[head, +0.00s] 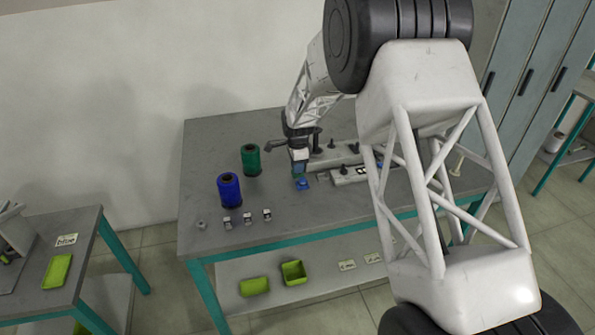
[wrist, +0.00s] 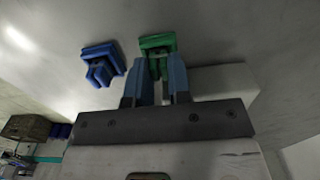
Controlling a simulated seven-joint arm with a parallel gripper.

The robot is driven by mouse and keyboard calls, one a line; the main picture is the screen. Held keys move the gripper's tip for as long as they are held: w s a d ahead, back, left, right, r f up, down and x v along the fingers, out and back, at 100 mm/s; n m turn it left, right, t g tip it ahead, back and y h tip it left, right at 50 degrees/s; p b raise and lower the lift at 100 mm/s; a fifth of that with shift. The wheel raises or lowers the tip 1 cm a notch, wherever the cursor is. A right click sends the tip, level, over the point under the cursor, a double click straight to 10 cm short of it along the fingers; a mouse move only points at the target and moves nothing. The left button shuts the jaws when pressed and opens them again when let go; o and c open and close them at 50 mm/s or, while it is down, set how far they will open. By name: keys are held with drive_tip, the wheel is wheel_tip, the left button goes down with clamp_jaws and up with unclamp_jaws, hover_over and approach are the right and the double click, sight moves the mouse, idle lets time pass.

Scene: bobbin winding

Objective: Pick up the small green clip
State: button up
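The small green clip (wrist: 157,43) shows at the top middle of the wrist view, just beyond my fingertips. Its lower, narrower part lies in line with the gap between my two blue fingers. My gripper (wrist: 160,62) appears open, with a clear gap between the fingers; I cannot tell whether either finger touches the clip. In the head view my gripper (head: 299,170) points down, low over the grey table, and the green clip cannot be made out there. A blue clip (wrist: 102,63) is left of the green one; it also shows in the head view (head: 302,184).
A green spool (head: 251,160) and a blue spool (head: 229,190) stand left of my gripper on the table (head: 215,145). Several small metal parts (head: 247,218) lie near the front edge. A winding fixture (head: 345,175) is close on the right. The table's front middle is clear.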

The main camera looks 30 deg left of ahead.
clamp_jaws()
drive_tip(key=shift+r, duration=0.75)
wheel_tip(320, 180, up, 2)
drive_tip(key=shift+r, duration=0.1)
drive_tip(key=s+d, duration=0.3)
drive_tip(key=s, duration=0.1)
drive_tip(key=s+d+r, duration=0.1)
drive_tip(key=s+d, duration=0.6)
drive_tip(key=s, duration=0.1)
drive_tip(key=shift+d+r, duration=0.15)
drive_tip(key=shift+d, duration=0.1)
drive_tip(key=w+a+r, duration=0.1)
drive_tip(key=w+r, duration=0.1)
drive_tip(key=w, duration=1.2)
drive_tip(key=shift+w+a, duration=0.25)
drive_tip(key=shift+a, duration=0.1)
